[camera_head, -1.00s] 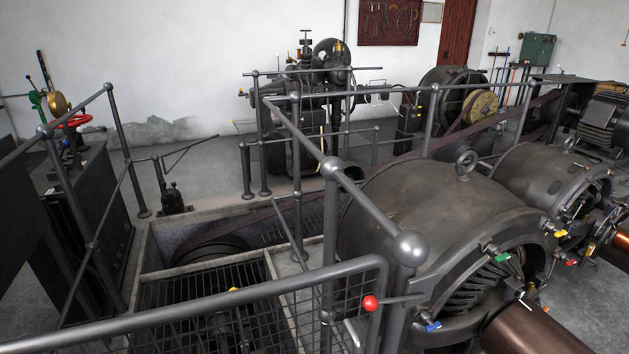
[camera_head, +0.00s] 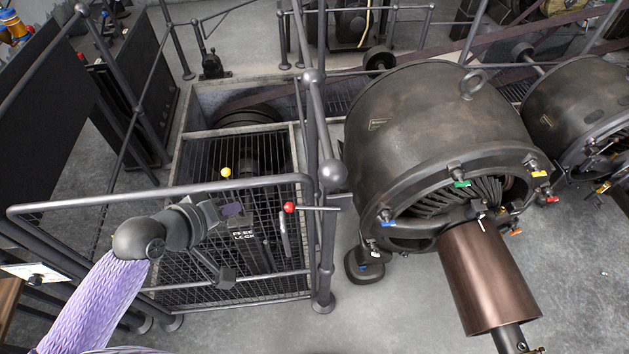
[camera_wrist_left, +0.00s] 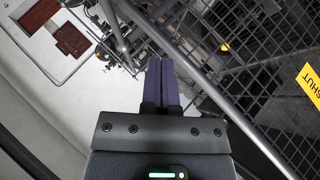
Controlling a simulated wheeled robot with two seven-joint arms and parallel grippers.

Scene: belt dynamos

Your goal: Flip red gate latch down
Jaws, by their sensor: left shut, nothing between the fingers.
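The latch's red knob (camera_head: 289,207) sits at the end of a thin, roughly horizontal rod by the right post of the gate (camera_head: 160,200) in the head view. My left gripper (camera_head: 232,209) is over the gate's mesh, a short way left of the red knob and apart from it in the picture. Its purple fingers are closed together and empty. They also show shut in the left wrist view (camera_wrist_left: 161,75), where I cannot make out the red knob. My right gripper is in neither view.
The gate's top rail and mesh lie around my left arm. A yellow knob (camera_head: 226,172) shows behind the rail. A large dark dynamo (camera_head: 430,130) with a copper-coloured cylinder (camera_head: 487,275) stands to the right. A yellow label (camera_wrist_left: 312,84) hangs at right in the wrist view.

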